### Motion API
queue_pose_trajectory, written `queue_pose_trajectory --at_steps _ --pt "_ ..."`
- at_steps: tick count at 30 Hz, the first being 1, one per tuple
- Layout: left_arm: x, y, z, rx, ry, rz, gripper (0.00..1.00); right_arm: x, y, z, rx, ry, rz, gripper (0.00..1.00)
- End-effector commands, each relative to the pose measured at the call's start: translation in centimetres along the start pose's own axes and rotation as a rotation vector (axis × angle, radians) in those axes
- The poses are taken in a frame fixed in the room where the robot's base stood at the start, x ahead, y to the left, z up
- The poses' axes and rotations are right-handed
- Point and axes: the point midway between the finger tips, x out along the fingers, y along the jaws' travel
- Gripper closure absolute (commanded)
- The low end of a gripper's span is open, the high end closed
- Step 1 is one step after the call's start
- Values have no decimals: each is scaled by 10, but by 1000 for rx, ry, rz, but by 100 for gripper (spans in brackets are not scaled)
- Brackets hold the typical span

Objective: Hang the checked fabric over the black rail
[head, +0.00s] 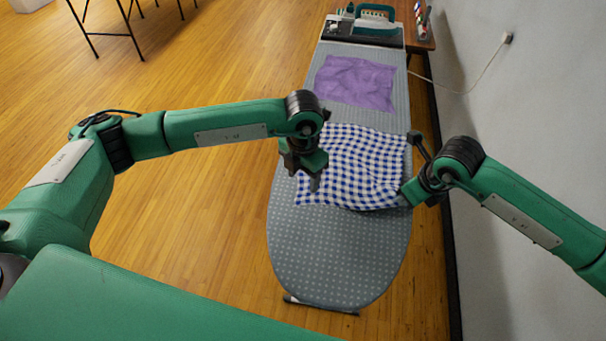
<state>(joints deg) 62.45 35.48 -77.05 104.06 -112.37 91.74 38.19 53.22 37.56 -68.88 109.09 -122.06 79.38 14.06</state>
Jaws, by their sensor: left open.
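The blue-and-white checked fabric (355,165) lies spread, slightly rippled, on the grey dotted ironing board. My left gripper (315,184) points down over the fabric's left part, open; I cannot tell whether its fingertips touch the cloth. My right gripper (404,194) is at the fabric's right edge, near the board's side; its fingers are mostly hidden, so I cannot tell whether it grips the cloth. A black thin-legged frame (105,34) stands on the floor at the upper left, cut off by the picture's edge; I cannot tell whether it carries the black rail.
A purple cloth (355,82) lies farther up the ironing board (330,255). A green-and-white iron (375,17) stands at its far end, beside a wooden table (420,38). A white wall (520,130) runs close along the right. The wooden floor at left is open.

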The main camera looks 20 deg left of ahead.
Motion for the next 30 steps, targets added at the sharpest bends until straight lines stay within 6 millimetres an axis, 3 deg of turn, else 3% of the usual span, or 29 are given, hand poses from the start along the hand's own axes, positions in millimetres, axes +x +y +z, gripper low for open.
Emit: queue_pose_trajectory --at_steps 5,12,14,20,30 --pt "-2 0 0 0 -1 0 45 0 0 0 0 0 0 100" --pt "-46 0 1 1 -4 1 45 0 0 0 0 0 0 100" --pt "-50 0 0 0 -1 1 45 0 0 0 0 0 0 100" --pt "-32 0 0 0 2 0 45 0 0 0 0 0 0 100" --pt "18 0 0 -1 2 0 45 0 0 0 0 0 0 100"
